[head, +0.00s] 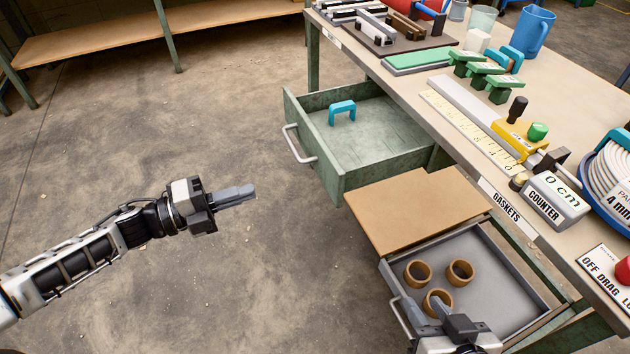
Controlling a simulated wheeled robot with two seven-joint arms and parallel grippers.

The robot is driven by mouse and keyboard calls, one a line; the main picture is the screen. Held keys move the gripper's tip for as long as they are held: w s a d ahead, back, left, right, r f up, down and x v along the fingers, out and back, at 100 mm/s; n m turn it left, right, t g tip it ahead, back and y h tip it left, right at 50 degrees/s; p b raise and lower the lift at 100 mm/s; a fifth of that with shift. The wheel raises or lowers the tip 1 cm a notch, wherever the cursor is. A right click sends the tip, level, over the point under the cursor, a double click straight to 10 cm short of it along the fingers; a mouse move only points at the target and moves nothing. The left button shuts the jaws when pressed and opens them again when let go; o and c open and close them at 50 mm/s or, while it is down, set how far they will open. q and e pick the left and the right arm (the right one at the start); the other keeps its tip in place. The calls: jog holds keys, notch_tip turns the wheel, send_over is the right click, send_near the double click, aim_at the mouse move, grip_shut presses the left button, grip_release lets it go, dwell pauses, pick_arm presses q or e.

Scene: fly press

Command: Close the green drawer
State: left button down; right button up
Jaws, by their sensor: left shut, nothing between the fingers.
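The green drawer (336,180) is pulled out from the left part of the bench, with its metal bar handle (299,145) on its front. A teal arch-shaped piece (342,108) stands inside it. My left gripper (252,192) is shut and empty over the floor, to the left of and apart from the drawer front. My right gripper (430,308) is at the bottom of the view, over the front of the lower grey drawer. Its fingers overlap the drawer edge and a ring in the picture, so I cannot tell whether it is open.
The grey drawer (501,262) is also out and holds three tan rings (461,272). A brown board (415,207) lies between the two drawers. The bench top (420,90) carries a ruler, a counter box and a blue jug (533,32). The floor on the left is clear.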

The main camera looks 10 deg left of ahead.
pick_arm(q)
notch_tip(320, 180, down, 3)
jog(key=b, duration=0.2)
send_near(326, 176)
jog(key=x, duration=0.6)
jog(key=shift+w+d+r, duration=0.1)
jog(key=shift+d, duration=0.3)
